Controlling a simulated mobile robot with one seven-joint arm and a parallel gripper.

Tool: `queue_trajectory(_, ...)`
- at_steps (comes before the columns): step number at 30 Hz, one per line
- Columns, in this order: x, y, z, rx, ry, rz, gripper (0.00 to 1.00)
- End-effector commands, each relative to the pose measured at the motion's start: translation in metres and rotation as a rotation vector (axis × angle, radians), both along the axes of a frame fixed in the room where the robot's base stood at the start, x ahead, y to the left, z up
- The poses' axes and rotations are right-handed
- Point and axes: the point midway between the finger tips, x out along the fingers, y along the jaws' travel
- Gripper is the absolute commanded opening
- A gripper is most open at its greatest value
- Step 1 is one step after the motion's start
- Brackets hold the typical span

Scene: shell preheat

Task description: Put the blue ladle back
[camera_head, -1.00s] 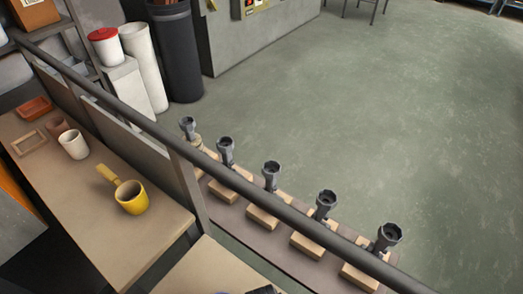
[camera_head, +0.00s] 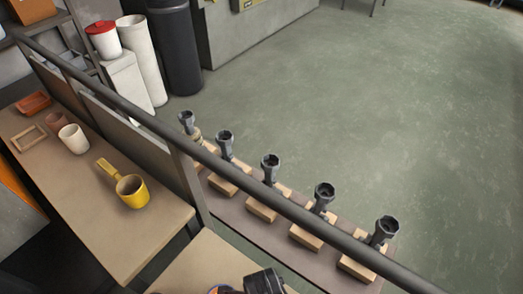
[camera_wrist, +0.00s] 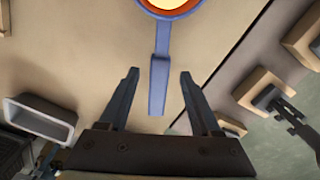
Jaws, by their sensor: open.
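The blue ladle (camera_wrist: 160,80) lies on a tan tabletop in the wrist view. Its round bowl is cut off by the top edge and holds something yellow-orange. Its handle points down toward my gripper (camera_wrist: 159,74), which is open, with one finger on each side of the handle and a gap to both. In the head view, a sliver of the ladle's bowl (camera_head: 220,289) shows at the bottom edge, beside the dark end of my gripper (camera_head: 264,281). The fingertips are hidden there.
A yellow ladle (camera_head: 132,191), a white cup (camera_head: 73,139) and an orange tray (camera_head: 33,104) stand on the left table. A dark rail (camera_head: 240,180) runs past several wooden blocks with grey holders (camera_head: 270,168). A grey open box (camera_wrist: 40,118) sits left of my gripper.

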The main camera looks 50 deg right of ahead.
Motion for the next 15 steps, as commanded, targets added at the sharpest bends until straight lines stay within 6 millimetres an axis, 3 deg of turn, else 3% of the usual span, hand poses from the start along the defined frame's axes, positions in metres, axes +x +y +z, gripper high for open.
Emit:
queue_trajectory(6,0.0,0.0,0.044,-0.001,-0.002,0.0,0.65)
queue_trajectory(15,-0.001,0.0,0.066,0.0,0.0,-0.001,0.65)
